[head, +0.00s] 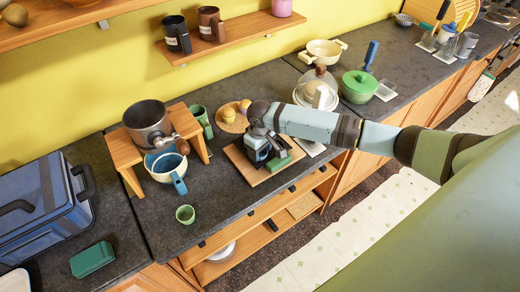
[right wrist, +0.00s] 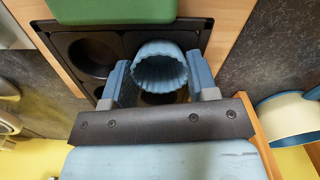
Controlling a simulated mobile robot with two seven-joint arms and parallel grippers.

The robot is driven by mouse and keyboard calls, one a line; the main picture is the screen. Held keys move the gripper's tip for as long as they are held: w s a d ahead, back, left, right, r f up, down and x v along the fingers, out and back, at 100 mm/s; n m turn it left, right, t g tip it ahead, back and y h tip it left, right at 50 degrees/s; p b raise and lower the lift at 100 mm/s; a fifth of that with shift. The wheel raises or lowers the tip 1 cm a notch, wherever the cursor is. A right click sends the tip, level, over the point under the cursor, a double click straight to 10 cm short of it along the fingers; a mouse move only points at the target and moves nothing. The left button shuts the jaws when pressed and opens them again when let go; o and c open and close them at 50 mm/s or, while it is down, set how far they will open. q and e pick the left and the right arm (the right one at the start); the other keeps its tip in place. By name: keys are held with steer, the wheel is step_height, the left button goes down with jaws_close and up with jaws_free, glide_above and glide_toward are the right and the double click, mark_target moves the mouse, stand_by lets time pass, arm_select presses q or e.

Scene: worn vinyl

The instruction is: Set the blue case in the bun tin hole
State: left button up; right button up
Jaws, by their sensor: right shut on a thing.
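The blue case (right wrist: 160,66) is a small fluted cup. My right gripper (right wrist: 160,84) is shut on it, with one finger on each side. The case is over the dark bun tin (right wrist: 123,40). One empty tin hole (right wrist: 88,55) shows at left, and part of another shows beneath the case. I cannot tell whether the case touches the tin. In the head view my right gripper (head: 264,156) is over the wooden board (head: 262,180) and hides most of the tin. My left gripper is not in view.
A green block (head: 279,162) lies beside the tin. A plate with buns (head: 230,120) is behind.

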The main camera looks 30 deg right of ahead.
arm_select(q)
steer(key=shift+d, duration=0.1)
arm_select(e)
steer(key=o, duration=0.9)
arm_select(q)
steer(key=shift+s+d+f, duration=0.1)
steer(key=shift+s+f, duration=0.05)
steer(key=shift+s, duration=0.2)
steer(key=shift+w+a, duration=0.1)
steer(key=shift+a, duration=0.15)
